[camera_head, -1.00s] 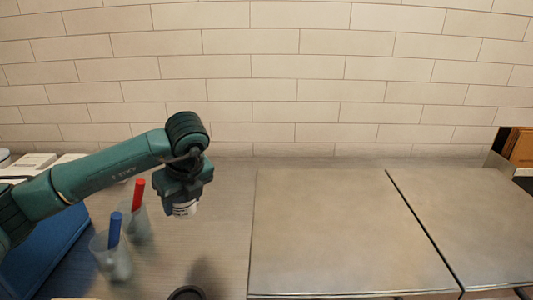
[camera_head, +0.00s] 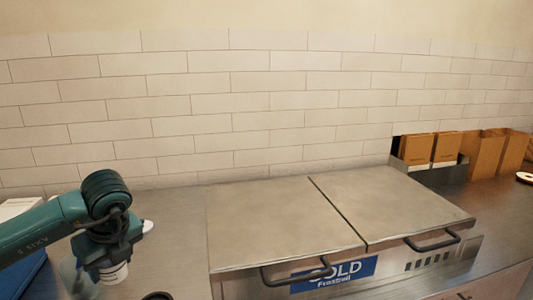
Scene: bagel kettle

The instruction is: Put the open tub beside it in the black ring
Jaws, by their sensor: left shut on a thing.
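My left gripper (camera_head: 105,257) is shut on a small white tub (camera_head: 115,274) with dark print, at the lower left of the head view. It holds the tub below its jaws, apparently above the counter. The tub's top is hidden by the gripper. A black ring (camera_head: 158,296) shows only in part at the bottom edge of the picture, to the right of the tub and nearer to me. My right gripper is out of the picture.
A steel cold unit (camera_head: 280,222) with two lids and dark handles fills the middle. Brown boxes (camera_head: 447,147) stand in a holder at the back right. A small white item (camera_head: 147,226) lies behind the gripper. A clear cup (camera_head: 72,275) is partly hidden by my left arm.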

